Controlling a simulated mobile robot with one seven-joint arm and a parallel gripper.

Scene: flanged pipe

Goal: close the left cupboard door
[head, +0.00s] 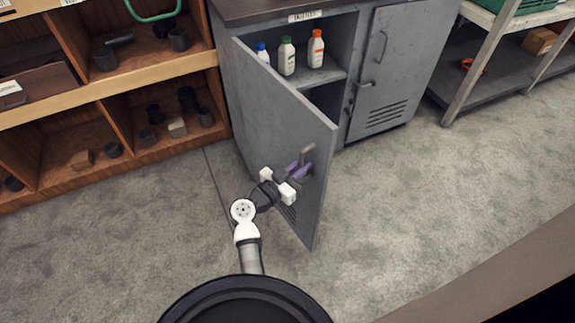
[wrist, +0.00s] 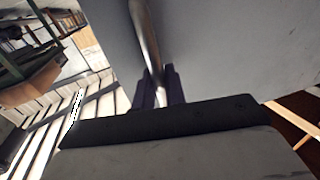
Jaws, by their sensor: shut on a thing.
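The left cupboard door (head: 285,120) is grey metal and stands wide open, swung out from the left side of the grey cupboard (head: 236,95). My gripper (head: 301,168) is at the door's face near its free edge, low in the head view. In the wrist view, my gripper's dark fingers (wrist: 160,88) are shut around the silver bar handle (wrist: 146,38) of this door. The head view shows the handle's upper end (head: 309,149) just above the gripper. The right cupboard door (head: 385,75) is shut.
Blue-, green- and orange-capped bottles (head: 287,57) stand on the cupboard's upper shelf. A wooden shelf unit (head: 110,92) with dark parts stands at the left. A metal rack (head: 470,65) stands at the right. The floor around the door is clear.

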